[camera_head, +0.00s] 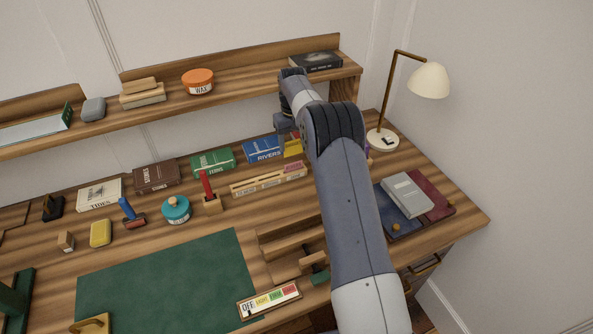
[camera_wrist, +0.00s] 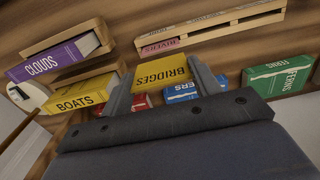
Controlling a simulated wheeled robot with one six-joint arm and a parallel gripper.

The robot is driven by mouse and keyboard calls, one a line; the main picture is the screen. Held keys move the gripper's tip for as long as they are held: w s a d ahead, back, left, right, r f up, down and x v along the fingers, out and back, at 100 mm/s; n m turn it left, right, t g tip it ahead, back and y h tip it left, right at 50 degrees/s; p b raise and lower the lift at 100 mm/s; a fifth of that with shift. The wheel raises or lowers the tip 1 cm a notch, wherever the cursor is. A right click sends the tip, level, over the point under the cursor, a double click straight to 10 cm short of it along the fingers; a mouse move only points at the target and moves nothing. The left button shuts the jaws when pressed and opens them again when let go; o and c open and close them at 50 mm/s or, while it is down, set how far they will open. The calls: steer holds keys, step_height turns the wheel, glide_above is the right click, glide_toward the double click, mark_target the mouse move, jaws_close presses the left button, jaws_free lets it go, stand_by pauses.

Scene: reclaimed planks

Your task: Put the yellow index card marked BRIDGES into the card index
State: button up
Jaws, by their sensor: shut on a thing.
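The yellow card marked BRIDGES (camera_wrist: 160,73) is between the two fingers of my gripper (camera_wrist: 161,88) in the wrist view, its lettering readable. My gripper is shut on it. In the head view a yellow patch of the card (camera_head: 293,147) shows beside my arm, just right of the blue RIVERS book; the fingertips are mostly hidden there. The card index (camera_head: 268,182) is a long, low wooden tray on the desk, in front of and left of the held card. In the wrist view the tray (camera_wrist: 222,24) lies at the top, with a pink RIVERS card at one end. The card is apart from it.
In the wrist view, purple CLOUDS (camera_wrist: 55,60) and yellow BOATS (camera_wrist: 80,97) books lie near the card. A lamp (camera_head: 428,80) stands right.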

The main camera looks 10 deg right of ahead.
mark_target(294, 163)
step_height(294, 163, down, 5)
steer(key=shift+r+p, duration=0.15)
steer(key=shift+p, duration=0.25)
steer(key=shift+c, duration=0.8)
steer(key=shift+s+f, duration=0.25)
steer(key=shift+f, duration=0.45)
steer(key=c, duration=0.3)
step_height(294, 163, down, 3)
steer(key=shift+s+f+p, duration=0.1)
steer(key=shift+s+p, duration=0.05)
steer(key=shift+p, duration=0.3)
steer(key=shift+f, duration=0.3)
steer(key=o, duration=1.1)
steer(key=shift+w, duration=0.25)
steer(key=o, duration=0.3)
steer(key=shift+w+r, duration=0.1)
steer(key=shift+r, duration=0.05)
steer(key=shift+r, duration=0.1)
